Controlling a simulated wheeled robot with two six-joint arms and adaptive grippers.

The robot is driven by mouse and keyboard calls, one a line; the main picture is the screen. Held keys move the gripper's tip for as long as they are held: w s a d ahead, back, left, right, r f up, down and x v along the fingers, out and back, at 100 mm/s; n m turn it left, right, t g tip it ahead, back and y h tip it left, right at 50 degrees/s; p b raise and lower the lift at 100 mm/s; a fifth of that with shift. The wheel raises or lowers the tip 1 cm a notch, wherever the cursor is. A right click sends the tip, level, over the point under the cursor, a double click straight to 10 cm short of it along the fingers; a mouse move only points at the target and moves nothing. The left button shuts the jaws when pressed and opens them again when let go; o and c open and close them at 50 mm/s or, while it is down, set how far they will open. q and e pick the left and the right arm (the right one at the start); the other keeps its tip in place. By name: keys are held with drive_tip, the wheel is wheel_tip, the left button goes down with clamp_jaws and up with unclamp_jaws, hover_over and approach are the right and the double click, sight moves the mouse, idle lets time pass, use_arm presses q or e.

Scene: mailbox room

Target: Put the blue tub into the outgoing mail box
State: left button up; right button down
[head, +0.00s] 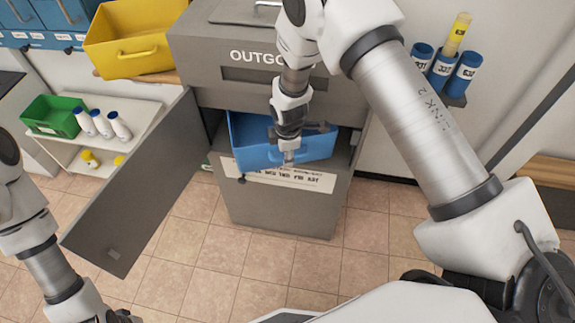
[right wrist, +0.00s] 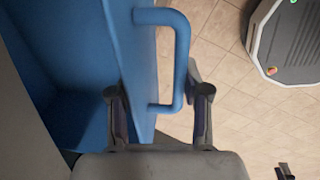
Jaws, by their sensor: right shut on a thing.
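The blue tub (head: 258,152) sits in the open front of the grey outgoing mail box (head: 260,205), its near end toward me. I cannot tell how deep it reaches inside. My right gripper (head: 289,158) is shut on the tub at its near wall and handle. In the right wrist view the fingers (right wrist: 160,100) are on either side of the blue tub's wall (right wrist: 142,70) and its handle (right wrist: 182,55). Only a dark edge of my left gripper (head: 121,315) shows at the bottom left; its fingers are out of frame.
The box's grey door (head: 140,185) stands swung open to the left. A yellow tub (head: 135,40) is at the upper left. A green crate (head: 52,116) and white bottles (head: 103,124) stand on a white shelf. Blue tubes (head: 441,69) hang at the right. The tiled floor in front is clear.

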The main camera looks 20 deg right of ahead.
drive_tip(key=shift+w+d+f, duration=0.25)
drive_tip(key=shift+w+d, duration=0.6)
drive_tip(key=shift+w, duration=0.15)
wheel_tip(320, 180, down, 2)
drive_tip(key=shift+f, duration=0.25)
drive_tip(key=shift+a+f, duration=0.15)
drive_tip(key=shift+f, duration=0.2)
drive_tip(key=c, duration=0.5)
unclamp_jaws()
drive_tip(key=shift+s, duration=0.1)
drive_tip(key=shift+r, duration=0.1)
